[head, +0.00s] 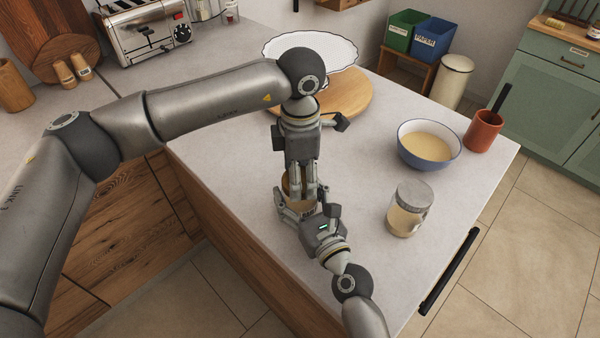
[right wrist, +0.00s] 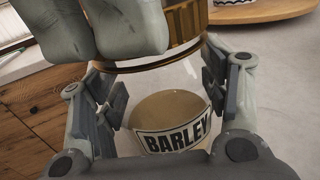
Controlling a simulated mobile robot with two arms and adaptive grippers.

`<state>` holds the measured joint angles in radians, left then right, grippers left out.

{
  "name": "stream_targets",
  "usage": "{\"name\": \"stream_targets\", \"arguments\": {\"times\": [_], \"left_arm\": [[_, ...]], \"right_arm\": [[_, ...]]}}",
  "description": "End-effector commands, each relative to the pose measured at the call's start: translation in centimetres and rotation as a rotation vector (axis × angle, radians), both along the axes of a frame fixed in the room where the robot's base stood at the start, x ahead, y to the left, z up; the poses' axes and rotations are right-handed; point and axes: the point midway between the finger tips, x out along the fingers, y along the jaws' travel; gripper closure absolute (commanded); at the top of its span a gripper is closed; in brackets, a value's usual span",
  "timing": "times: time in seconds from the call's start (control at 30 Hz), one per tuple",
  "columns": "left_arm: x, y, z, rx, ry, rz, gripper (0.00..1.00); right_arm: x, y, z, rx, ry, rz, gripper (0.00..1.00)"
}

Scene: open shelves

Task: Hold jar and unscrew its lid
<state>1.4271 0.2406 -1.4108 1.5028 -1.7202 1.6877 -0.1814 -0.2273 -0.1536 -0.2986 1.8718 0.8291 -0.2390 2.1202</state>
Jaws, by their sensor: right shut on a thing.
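The jar (right wrist: 172,138) is clear glass with a BARLEY label and pale contents, and stands on the worktop near its front edge. Its gold-brown lid (right wrist: 188,38) is on top. My right gripper (right wrist: 164,98) has its fingers on both sides of the jar and is shut on it. In the head view my right gripper (head: 302,212) comes from the lower right and hides much of the jar. My left gripper (head: 303,192) points down at the lid from above. Its fingers cover part of the lid, and I cannot tell whether they grip it.
A round wooden board (head: 350,95) and a white plate (head: 335,45) lie behind my left wrist. A toaster (head: 144,35) stands back left.

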Motion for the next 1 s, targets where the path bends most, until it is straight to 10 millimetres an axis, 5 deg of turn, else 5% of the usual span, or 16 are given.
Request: {"name": "stream_targets", "arguments": {"times": [0.7, 1.0], "left_arm": [[-0.01, 0.03, 0.03, 0.003, -0.002, 1.327, 0.65], [-0.03, 0.03, 0.04, 0.004, -0.003, 1.658, 0.65]], "right_arm": [[-0.03, -0.05, -0.24, 0.000, 0.004, 0.000, 0.99], [-0.03, -0.06, -0.25, 0.000, 0.005, 0.000, 0.99]]}}
